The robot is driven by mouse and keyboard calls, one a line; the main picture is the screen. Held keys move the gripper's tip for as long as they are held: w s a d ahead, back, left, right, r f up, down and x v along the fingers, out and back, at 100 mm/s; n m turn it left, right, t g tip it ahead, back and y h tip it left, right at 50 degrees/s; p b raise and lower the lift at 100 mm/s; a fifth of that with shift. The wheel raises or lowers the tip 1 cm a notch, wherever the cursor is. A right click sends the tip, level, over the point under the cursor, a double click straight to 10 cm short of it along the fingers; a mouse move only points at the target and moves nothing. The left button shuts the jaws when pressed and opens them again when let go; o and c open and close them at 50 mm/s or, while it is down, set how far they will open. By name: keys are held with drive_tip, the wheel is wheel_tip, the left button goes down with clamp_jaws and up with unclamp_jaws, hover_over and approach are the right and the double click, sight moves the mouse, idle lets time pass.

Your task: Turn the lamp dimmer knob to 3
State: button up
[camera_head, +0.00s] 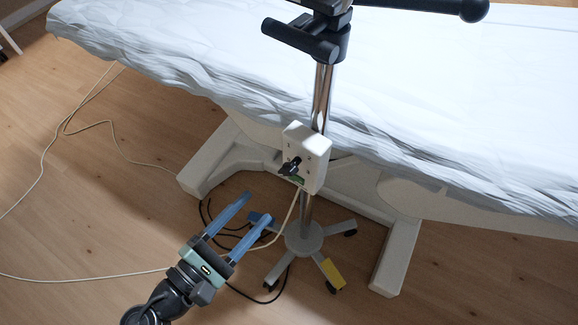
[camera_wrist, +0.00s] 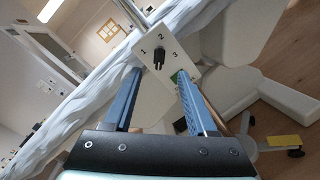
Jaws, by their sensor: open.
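The lamp dimmer is a white box (camera_head: 317,158) on the chrome pole, with a black knob (camera_head: 290,167) on its front face. In the wrist view the box (camera_wrist: 177,72) carries the marks 1, 2 and 3 around the knob (camera_wrist: 158,58). The knob is roughly in line with the 2, but its exact pointer direction is hard to tell. My gripper (camera_head: 257,207) is open and empty, below and left of the box in the head view. In the wrist view the blue fingers (camera_wrist: 158,76) are apart, with the knob beyond and between their tips.
The couch with its white sheet (camera_head: 430,80) stands behind the pole. Black lamp arms (camera_head: 301,40) are above the box. The wheeled pole base (camera_head: 303,238) stands below, with cables (camera_head: 236,228) near my gripper. Open wooden floor (camera_head: 90,215) is at left.

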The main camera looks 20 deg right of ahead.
sight(286, 175)
drive_tip(key=b+x, duration=0.1)
drive_tip(key=x, duration=1)
drive_tip(key=shift+w+d+b, duration=0.1)
drive_tip(key=shift+b, duration=0.3)
drive_tip(key=shift+c, duration=0.3)
clamp_jaws()
